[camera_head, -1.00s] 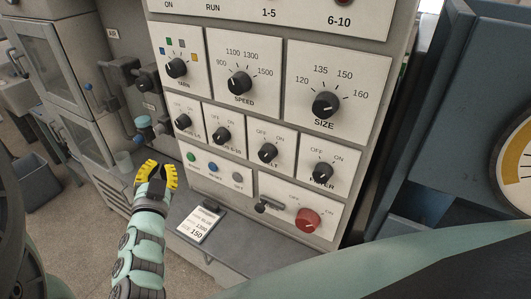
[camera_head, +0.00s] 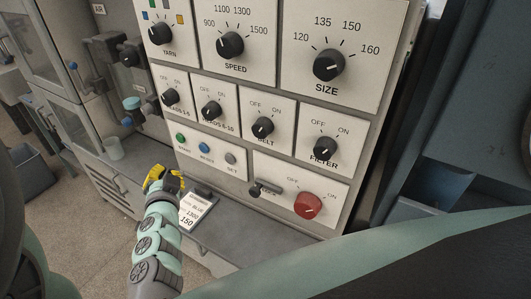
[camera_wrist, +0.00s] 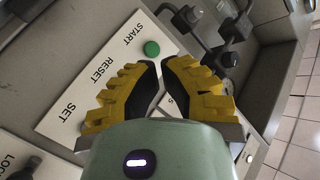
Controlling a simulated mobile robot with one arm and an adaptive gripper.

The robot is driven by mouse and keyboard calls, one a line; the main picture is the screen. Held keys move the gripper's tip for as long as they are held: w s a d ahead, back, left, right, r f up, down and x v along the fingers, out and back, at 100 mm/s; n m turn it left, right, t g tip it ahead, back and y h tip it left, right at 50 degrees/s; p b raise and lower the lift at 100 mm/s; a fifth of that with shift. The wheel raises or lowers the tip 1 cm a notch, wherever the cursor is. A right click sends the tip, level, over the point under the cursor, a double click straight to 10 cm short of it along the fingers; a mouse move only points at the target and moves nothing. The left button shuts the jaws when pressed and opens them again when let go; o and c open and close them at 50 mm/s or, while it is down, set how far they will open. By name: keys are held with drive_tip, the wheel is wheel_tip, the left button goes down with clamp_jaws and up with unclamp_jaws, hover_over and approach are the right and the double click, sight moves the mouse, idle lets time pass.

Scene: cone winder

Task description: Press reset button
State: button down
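The reset button is the small blue button (camera_head: 204,147) on the lower left of the control panel. It sits between the green start button (camera_head: 180,137) and the grey set button (camera_head: 230,158). My gripper (camera_head: 168,176) is below and left of these buttons, apart from the panel in the picture. In the wrist view, my gripper's yellow fingertips (camera_wrist: 161,65) are nearly together with nothing held between them. The green start button (camera_wrist: 152,48) shows just beyond the tips. The RESET label (camera_wrist: 96,75) is visible, but the left finger hides the blue button.
A red knob (camera_head: 308,206) and a small black lever (camera_head: 264,188) are right of the buttons. Several black knobs (camera_head: 211,111) are above. Pipes and valves (camera_head: 131,104) stand left of the panel.

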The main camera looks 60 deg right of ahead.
sight(204, 148)
drive_tip(key=d+b, duration=0.2)
drive_tip(key=d, duration=0.6)
drive_tip(key=shift+w+d, duration=0.2)
drive_tip(key=shift+w, duration=0.05)
drive_tip(key=shift+a, duration=0.1)
idle(1.0)
drive_tip(key=shift+w, duration=0.1)
drive_tip(key=shift+d, duration=0.5)
drive_tip(key=shift+d+b, duration=0.45)
drive_tip(key=shift+b, duration=0.05)
idle(0.5)
drive_tip(key=shift+a, duration=0.15)
drive_tip(key=shift+a+p, duration=0.35)
drive_tip(key=shift+a, duration=0.4)
drive_tip(key=shift+a, duration=0.1)
